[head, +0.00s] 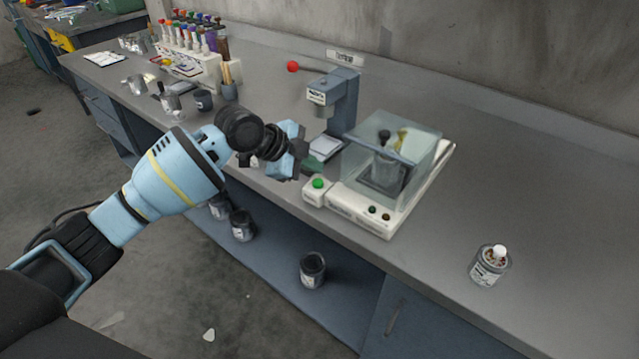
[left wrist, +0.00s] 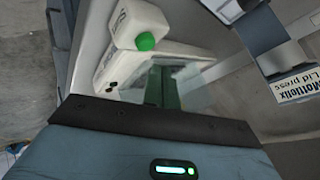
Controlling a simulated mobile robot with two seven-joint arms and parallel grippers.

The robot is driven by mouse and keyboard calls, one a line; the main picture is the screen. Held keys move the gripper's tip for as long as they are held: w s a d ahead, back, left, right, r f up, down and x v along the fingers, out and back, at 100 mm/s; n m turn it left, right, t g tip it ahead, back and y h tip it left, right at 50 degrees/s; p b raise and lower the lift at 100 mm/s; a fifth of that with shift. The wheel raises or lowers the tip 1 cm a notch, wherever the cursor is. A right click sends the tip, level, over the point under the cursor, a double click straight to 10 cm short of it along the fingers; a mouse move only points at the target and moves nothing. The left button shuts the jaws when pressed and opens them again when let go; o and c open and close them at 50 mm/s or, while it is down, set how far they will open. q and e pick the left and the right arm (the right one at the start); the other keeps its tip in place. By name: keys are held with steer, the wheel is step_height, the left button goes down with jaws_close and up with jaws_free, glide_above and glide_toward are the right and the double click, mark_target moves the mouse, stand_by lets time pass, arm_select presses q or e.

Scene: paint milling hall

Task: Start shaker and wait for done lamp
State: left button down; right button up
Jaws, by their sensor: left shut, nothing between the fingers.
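The shaker (head: 365,212) is a white base on the bench with a clear cover (head: 425,150) over a grey can (head: 387,168). A green button (head: 318,184) sits on a white box at its front left corner. The button also shows in the left wrist view (left wrist: 145,41). Two small lamps (head: 379,213) are on the shaker's front; both look dark, and I cannot tell which is the done lamp. My left gripper (head: 303,160) is shut and empty, above and slightly left of the button, apart from it. My right gripper is out of view.
A grey lid press (head: 343,100) with a red knob stands behind the gripper. A jar (head: 490,265) stands at the bench's front right. A bottle rack (head: 200,68) and small cups are at the left. Dark cans stand on the lower shelf. The bench's right side is mostly clear.

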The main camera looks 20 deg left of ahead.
arm_select(q)
steer(key=shift+f, duration=0.6)
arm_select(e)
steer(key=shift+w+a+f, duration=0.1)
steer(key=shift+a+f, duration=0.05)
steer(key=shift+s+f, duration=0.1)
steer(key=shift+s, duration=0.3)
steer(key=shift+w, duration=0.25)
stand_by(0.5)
arm_select(q)
steer(key=shift+f, duration=0.1)
steer(key=shift+f, duration=0.3)
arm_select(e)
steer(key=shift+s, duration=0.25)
